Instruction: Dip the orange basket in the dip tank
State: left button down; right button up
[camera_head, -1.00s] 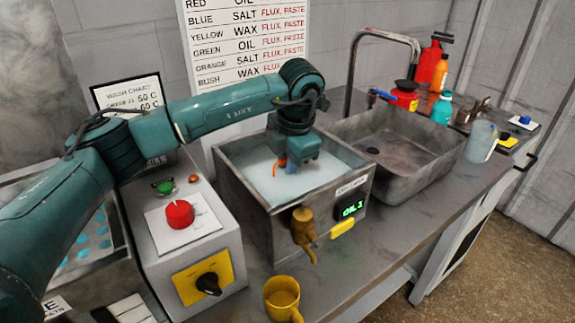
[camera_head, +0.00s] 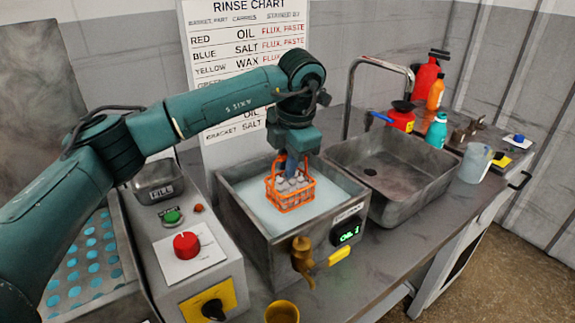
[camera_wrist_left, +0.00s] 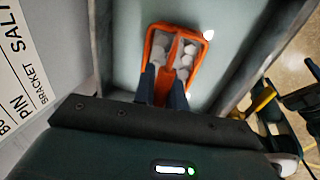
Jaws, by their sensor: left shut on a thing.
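The orange basket (camera_head: 291,192) is an open wire-like carrier with several grey-white pieces in it. It hangs upright from my left gripper (camera_head: 290,172), over the middle of the dip tank (camera_head: 232,205), which holds pale liquid. The whole basket shows above or at the liquid surface; I cannot tell whether its bottom touches. In the left wrist view the basket (camera_wrist_left: 150,43) shows from above, with the grey fingers of my left gripper (camera_wrist_left: 163,80) closed at its near end. Pale parts lie in its two compartments. My right gripper is not in view.
The tank's front has a brass tap (camera_head: 302,258) and a green display (camera_head: 347,234). A metal sink (camera_head: 400,165) stands right of it, and a control box with a red knob (camera_head: 186,245) left. A yellow mug (camera_head: 282,312) stands in front. A rinse chart hangs behind.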

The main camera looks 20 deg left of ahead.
pick_arm(q)
jog(key=shift+r+p, duration=1.4)
jog(key=shift+r, duration=1.15)
jog(key=shift+r+p, duration=0.8)
jog(key=shift+r, duration=0.8)
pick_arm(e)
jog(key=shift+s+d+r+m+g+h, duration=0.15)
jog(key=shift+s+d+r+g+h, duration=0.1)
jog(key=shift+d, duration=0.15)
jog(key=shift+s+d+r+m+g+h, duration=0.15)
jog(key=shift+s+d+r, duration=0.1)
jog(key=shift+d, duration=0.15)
